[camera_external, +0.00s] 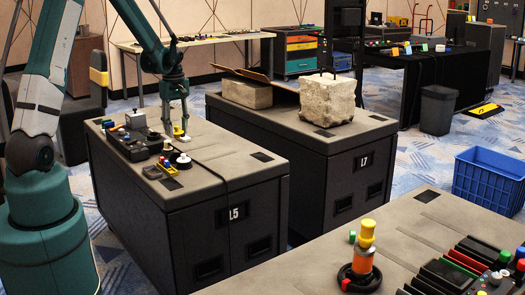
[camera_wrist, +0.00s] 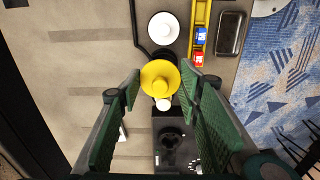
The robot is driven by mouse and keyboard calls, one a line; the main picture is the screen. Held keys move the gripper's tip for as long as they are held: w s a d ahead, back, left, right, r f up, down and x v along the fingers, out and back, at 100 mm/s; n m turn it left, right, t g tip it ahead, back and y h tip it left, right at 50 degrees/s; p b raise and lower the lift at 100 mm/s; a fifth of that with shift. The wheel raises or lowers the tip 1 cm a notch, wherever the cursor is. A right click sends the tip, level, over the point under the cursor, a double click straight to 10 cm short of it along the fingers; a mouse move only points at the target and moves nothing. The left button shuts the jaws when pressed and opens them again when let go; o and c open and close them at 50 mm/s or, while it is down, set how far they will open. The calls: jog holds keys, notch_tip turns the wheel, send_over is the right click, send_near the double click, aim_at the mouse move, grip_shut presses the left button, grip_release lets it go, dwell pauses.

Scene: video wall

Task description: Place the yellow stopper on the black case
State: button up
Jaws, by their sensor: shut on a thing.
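The yellow stopper (camera_wrist: 160,76) is round with a raised centre and sits between the tips of my gripper (camera_wrist: 160,90) in the wrist view. The stopper shows there as a small yellow spot (camera_external: 177,131). The black case (camera_wrist: 172,150) lies below and between my fingers in the wrist view; it also shows in the external view (camera_external: 132,150), left of my gripper. I cannot tell whether the stopper touches anything below.
A white disc (camera_wrist: 164,28), a yellow tray (camera_wrist: 199,18) with red and blue blocks, and a dark dish (camera_wrist: 231,33) lie close by. A white knob (camera_wrist: 163,104) is just beside the stopper. Another yellow-topped orange piece (camera_external: 364,258) stands at front right.

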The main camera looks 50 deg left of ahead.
jog(key=w+d+m, duration=0.2)
jog(key=w+d, duration=0.2)
jog(key=d, duration=0.7)
jog(key=w+d+m, duration=0.2)
jog(key=w+d, duration=0.2)
jog(key=d, duration=0.8)
jog(key=d+m, duration=0.5)
jog(key=d, duration=1.9)
jog(key=s+d+m, duration=0.2)
jog(key=s+d, duration=0.2)
jog(key=d, duration=0.8)
jog(key=s+d+m, duration=0.2)
jog(key=s+d, duration=0.2)
jog(key=d, duration=0.7)
jog(key=s+d+m, duration=0.4)
jog(key=s+d, duration=1)
jog(key=d, duration=0.4)
jog(key=shift+s+d+f+m, duration=0.15)
jog(key=shift+s+d+m, duration=0.2)
jog(key=shift+s+m, duration=0.05)
jog(key=shift+f, duration=0.1)
jog(key=shift+f+b, duration=0.9)
jog(key=shift+f, duration=2.15)
jog(key=shift+f, duration=0.1)
